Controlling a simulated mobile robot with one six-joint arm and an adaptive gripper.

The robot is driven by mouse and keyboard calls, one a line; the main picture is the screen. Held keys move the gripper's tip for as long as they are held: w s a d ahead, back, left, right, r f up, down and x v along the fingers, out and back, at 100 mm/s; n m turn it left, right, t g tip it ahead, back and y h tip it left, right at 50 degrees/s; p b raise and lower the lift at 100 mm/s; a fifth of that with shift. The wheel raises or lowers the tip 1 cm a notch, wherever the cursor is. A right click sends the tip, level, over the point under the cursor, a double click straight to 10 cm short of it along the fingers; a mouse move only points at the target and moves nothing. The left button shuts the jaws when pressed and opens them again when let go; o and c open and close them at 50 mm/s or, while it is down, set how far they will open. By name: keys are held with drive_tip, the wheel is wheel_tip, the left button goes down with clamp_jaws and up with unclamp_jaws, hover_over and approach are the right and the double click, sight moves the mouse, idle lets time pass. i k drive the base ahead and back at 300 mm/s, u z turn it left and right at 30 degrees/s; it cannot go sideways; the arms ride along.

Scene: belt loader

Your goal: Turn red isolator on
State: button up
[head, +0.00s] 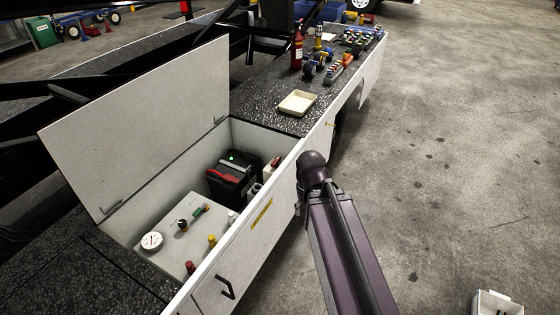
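The open compartment (221,275) in the side of the loader holds a pale control panel (165,217). On the panel's front edge sits a small red knob (190,267), possibly the red isolator; its on or off position is too small to tell. Beside it are a yellow knob (212,240) and a pale knob (231,217). A black rotary switch (182,225) and a small green and red part (201,209) sit further back. Part of my arm reaches up from the bottom, right of the compartment's outer wall. My gripper does not show.
A white gauge (151,241) is on the panel. A black battery (233,179) with a red part stands behind it. The raised lid (135,130) stands along the left. A cream tray (297,103) and several small items lie on the black deck. The floor at right is mostly clear.

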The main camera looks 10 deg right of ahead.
sight(275, 163)
drive_tip(key=u, duration=0.05)
drive_tip(key=i, duration=0.95)
drive_tip(key=z, duration=0.05)
